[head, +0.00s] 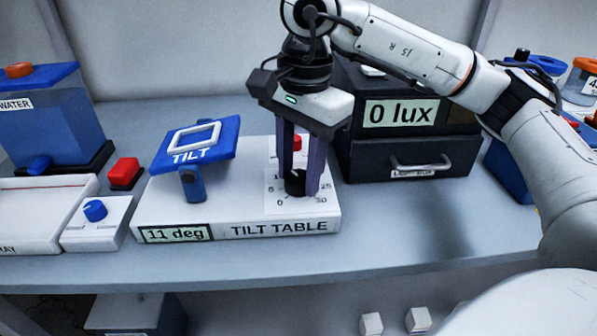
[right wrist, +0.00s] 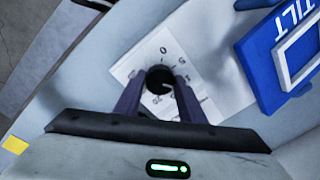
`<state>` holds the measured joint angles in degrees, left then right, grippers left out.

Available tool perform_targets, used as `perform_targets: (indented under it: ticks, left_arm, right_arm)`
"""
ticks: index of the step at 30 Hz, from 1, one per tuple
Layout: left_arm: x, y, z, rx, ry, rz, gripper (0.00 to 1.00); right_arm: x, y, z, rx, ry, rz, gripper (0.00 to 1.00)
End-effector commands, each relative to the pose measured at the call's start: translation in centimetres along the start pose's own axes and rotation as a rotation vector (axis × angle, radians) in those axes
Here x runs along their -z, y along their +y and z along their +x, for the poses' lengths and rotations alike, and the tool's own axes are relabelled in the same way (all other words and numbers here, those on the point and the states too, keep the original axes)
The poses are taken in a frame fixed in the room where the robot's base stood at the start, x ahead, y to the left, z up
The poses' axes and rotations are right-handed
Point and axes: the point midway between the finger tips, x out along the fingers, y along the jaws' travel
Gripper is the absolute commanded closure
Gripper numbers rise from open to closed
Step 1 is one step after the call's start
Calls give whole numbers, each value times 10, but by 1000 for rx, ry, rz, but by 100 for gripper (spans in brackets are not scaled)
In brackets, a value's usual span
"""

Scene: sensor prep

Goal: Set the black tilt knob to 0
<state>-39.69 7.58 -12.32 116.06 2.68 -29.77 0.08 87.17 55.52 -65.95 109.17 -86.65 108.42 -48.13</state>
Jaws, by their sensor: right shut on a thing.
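The black tilt knob (head: 295,183) stands on a white dial plate at the right end of the tilt table (head: 190,212). My right gripper (head: 298,185) points down from above, with its purple fingers shut on the knob. The right wrist view also shows the knob (right wrist: 160,78) between the fingertips (right wrist: 158,84), with dial numbers around it. The table's display (head: 176,234) reads 11 deg. The blue tilt platform (head: 220,146) is tilted on its post. The knob's pointer is too small to read. My left gripper is not in view.
A red button (head: 297,142) sits behind the knob, partly hidden by my fingers. The dark box with the 0 lux display (head: 400,112) stands close on the right. A red block (head: 125,172) and a blue knob (head: 95,210) are at the left. The bench front right is clear.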

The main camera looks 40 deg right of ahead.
Motion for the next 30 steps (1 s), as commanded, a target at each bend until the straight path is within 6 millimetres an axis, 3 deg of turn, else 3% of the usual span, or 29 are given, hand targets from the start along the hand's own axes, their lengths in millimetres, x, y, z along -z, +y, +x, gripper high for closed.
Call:
perform_targets:
  ticks: [16, 30]
  left_arm:
    - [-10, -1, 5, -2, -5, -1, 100]
    - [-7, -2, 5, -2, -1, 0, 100]
  right_arm:
    - [1, 0, 0, 3, -33, -519, 86]
    - [2, 1, -1, 2, -61, -965, 86]
